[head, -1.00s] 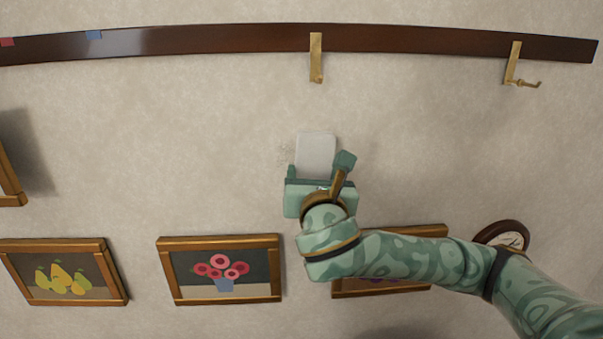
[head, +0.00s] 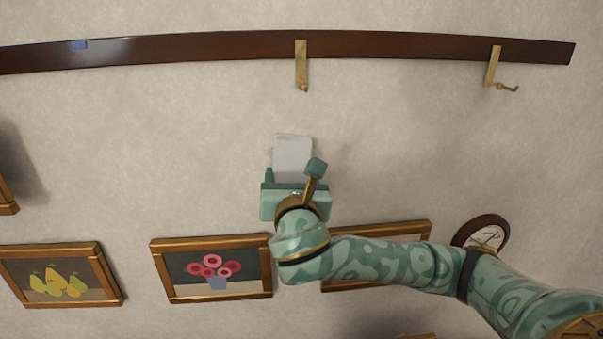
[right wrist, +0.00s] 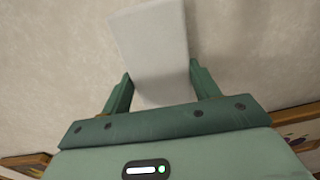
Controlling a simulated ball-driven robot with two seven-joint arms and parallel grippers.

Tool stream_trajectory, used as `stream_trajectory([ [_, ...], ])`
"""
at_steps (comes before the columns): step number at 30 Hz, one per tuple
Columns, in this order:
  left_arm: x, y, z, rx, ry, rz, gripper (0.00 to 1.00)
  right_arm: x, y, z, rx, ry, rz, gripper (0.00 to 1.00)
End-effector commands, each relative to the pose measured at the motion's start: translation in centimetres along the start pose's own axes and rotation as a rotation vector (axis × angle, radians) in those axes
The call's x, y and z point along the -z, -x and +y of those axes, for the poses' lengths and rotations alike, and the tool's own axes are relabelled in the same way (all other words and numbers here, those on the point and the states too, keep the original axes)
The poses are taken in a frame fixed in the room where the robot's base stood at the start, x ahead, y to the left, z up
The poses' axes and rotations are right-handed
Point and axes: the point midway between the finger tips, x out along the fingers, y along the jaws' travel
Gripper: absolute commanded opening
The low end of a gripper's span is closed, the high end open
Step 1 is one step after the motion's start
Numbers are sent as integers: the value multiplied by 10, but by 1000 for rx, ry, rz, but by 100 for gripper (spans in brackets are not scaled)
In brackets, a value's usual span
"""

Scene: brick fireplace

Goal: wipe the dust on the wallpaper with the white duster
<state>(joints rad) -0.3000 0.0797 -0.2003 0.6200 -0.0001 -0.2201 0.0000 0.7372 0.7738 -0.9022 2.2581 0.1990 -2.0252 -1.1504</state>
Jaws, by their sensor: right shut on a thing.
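The white duster (head: 293,152) is a pale, flat block in the middle of the head view, in front of the wallpaper (head: 190,150). My right gripper (head: 292,172) is shut on the duster's lower part; the upper part sticks out past the fingers. In the right wrist view the duster (right wrist: 153,38) stands between the two green fingers (right wrist: 161,82), its face against or close to the wall; I cannot tell if it touches. I see no clear dust around the duster; any behind it is hidden. My left gripper is not in view.
A dark wooden rail (head: 200,50) with brass hooks (head: 301,65) runs above. Framed pictures of pears (head: 60,280) and flowers (head: 212,270) hang below, and another frame (head: 375,232) and a round clock (head: 482,235) are partly behind my right arm.

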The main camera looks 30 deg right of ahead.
Motion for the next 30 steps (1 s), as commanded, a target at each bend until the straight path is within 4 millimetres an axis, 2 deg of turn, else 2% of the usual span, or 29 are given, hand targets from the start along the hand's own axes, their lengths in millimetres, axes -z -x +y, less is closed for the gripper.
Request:
stream_trajectory([
  [13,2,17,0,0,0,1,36,3,2,37,-1,1,2,43],
  [18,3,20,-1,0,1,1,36,2,2,40,1,1,0,43],
  [25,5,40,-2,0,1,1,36,-15,0,41,1,1,1,43],
  [30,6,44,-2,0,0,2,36,-17,-1,38,3,2,-1,43],
])
